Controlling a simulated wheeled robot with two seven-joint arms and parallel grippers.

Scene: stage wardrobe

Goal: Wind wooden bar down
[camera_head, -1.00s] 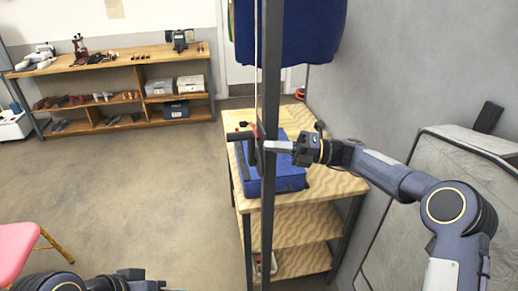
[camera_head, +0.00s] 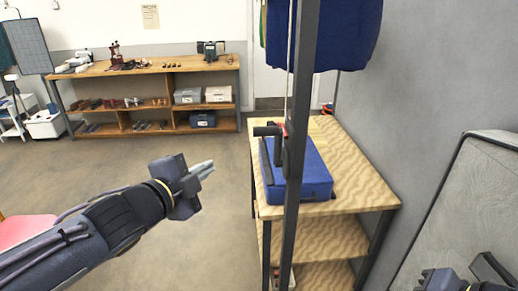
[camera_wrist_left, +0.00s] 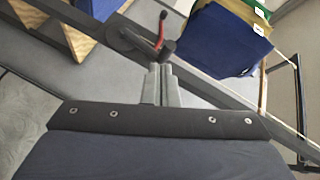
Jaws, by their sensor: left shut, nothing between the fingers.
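A dark upright post (camera_head: 298,130) stands in the middle of the head view. It carries a crank with a black handle (camera_head: 266,131) and a red part. A thin pale line (camera_head: 290,75) runs up along the post. In the left wrist view, the crank handle (camera_wrist_left: 168,48) shows beyond the fingertips. My left gripper (camera_head: 210,168) is shut and empty, left of the post and apart from the crank. Part of my right arm shows at the bottom right, its fingers not clearly visible.
A blue case (camera_head: 312,170) lies on a wooden table (camera_head: 365,185) behind the post. Blue cloth (camera_head: 335,35) hangs above. A long wooden shelf unit (camera_head: 150,80) stands at the back. A framed panel (camera_head: 480,200) leans at the right. Floor at left is mostly clear.

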